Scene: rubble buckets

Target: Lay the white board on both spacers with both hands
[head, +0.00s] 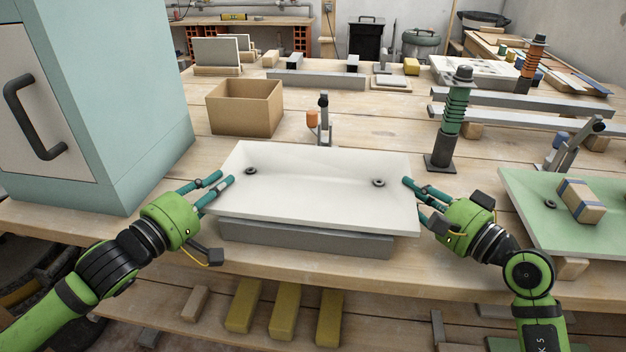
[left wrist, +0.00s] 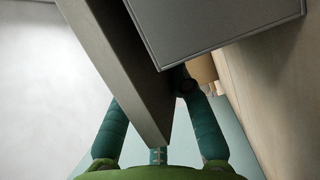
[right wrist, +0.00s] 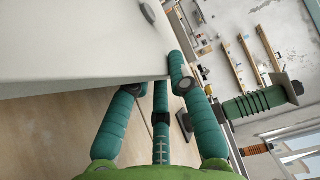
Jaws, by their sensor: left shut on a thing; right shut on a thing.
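The white board (head: 310,190) lies roughly level over a grey spacer block (head: 300,238), which shows beneath its front edge. Whether they touch is unclear, and no second spacer can be made out beneath the board. My left gripper (head: 226,180) is shut on the board's left edge. In the left wrist view, the board's edge (left wrist: 125,75) runs between the fingers, with a grey block (left wrist: 210,25) beside it. My right gripper (head: 412,194) is shut on the board's right edge; the board (right wrist: 70,40) also shows in the right wrist view.
An open cardboard box (head: 245,108) and a small clamp (head: 322,120) stand behind the board. A green ribbed post (head: 450,125) stands behind right. A green board (head: 535,205) with a wooden block (head: 582,203) lies right. A pale blue cabinet (head: 125,90) is close on the left.

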